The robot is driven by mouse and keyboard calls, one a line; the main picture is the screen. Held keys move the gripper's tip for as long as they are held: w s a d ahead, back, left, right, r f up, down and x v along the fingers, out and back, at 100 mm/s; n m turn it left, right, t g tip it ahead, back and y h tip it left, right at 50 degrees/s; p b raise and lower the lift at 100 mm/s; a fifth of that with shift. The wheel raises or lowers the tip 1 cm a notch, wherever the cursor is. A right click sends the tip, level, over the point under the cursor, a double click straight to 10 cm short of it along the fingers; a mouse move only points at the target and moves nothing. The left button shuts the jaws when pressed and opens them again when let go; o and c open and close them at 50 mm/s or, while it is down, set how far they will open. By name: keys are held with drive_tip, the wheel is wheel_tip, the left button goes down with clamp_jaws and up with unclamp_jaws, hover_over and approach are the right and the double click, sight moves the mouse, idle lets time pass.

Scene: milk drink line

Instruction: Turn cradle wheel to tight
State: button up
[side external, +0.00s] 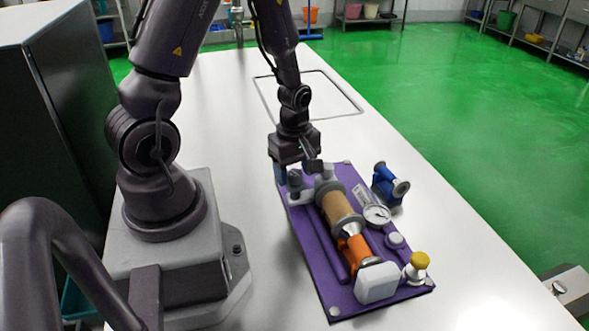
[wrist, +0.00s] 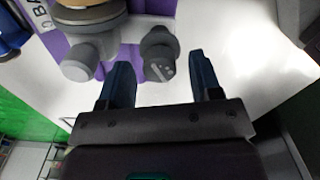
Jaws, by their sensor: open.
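My gripper (side external: 297,168) is over the far left end of the purple board (side external: 309,256). In the wrist view its two dark blue fingers (wrist: 160,72) are apart and hold nothing. A grey knob (wrist: 160,50) with a flat marked face shows between and just beyond the fingertips. It also shows in the side view (side external: 294,181), close under my gripper. It may be the cradle wheel; no label for tight is readable. Another rounded grey part (wrist: 80,62) lies left of the knob in the wrist view. A tan and orange cylinder (side external: 340,205) lies along the board.
A blue fixture with a grey wheel (side external: 401,187) stands right of the board. A round gauge (side external: 377,214), a white block (side external: 376,283) and a yellow-topped knob (side external: 419,260) are on the board. The white table (side external: 225,100) is clear behind.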

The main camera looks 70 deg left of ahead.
drive_tip(key=c, duration=0.9)
drive_tip(key=shift+c, duration=0.2)
drive_tip(key=shift+m, duration=0.4)
drive_tip(key=m, duration=0.4)
drive_tip(key=shift+w+m, duration=0.1)
drive_tip(key=shift+m, duration=0.2)
drive_tip(key=m, duration=0.4)
drive_tip(key=shift+m, duration=0.3)
drive_tip(key=m, duration=0.3)
drive_tip(key=shift+m, duration=0.3)
drive_tip(key=m, duration=0.3)
drive_tip(key=shift+w+d+m, duration=0.1)
drive_tip(key=shift+m, duration=0.2)
drive_tip(key=m, duration=0.6)
drive_tip(key=shift+m, duration=0.4)
drive_tip(key=shift+d, duration=0.1)
